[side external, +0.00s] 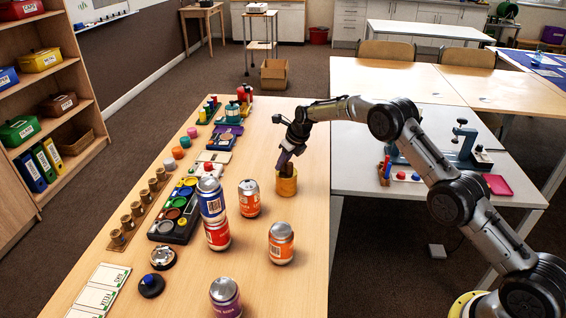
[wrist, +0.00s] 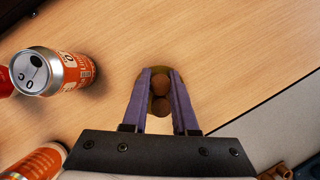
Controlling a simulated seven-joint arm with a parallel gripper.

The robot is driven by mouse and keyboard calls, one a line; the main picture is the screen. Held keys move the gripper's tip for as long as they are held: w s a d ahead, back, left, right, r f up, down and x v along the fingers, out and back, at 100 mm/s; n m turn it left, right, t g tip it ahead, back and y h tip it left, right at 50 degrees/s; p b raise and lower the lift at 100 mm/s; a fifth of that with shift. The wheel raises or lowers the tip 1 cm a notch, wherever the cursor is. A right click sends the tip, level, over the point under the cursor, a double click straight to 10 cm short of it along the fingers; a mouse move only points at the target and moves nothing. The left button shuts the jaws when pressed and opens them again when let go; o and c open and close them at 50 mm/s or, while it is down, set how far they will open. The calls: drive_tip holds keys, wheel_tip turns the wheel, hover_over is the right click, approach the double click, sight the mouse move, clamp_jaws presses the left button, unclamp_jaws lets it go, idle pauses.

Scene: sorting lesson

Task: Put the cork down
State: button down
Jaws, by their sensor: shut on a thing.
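I cannot tell which of the two is gripped. The fingers hide most of the container there, and whether the cork touches it is unclear.
A purple can (side external: 226,298) stands at the front. Several brown pieces line a wooden rack (side external: 140,216). Bare wood lies behind the container.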

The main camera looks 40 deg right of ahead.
drive_tip(key=shift+f, duration=0.1)
drive_tip(key=c, duration=0.7)
unclamp_jaws()
drive_tip(key=v, duration=1.2)
drive_tip(key=s+a+r+n, duration=0.2)
drive_tip(key=s+r+n, duration=0.6)
drive_tip(key=s+r, duration=0.15)
drive_tip(key=s+a+r+n, duration=0.2)
drive_tip(key=s+r+n, duration=0.55)
drive_tip(key=s, duration=0.35)
drive_tip(key=s+f+n, duration=0.1)
drive_tip(key=s+n, duration=0.5)
drive_tip(key=s, duration=0.3)
drive_tip(key=s+f+n, duration=0.1)
drive_tip(key=s+n, duration=0.5)
drive_tip(key=s, duration=0.4)
drive_tip(key=s+a+f+n+h, duration=0.1)
drive_tip(key=s+n, duration=0.5)
drive_tip(key=s, duration=0.3)
drive_tip(key=shift+s+f+t, duration=0.1)
drive_tip(key=shift+s+t, duration=0.1)
drive_tip(key=shift+t, duration=0.2)
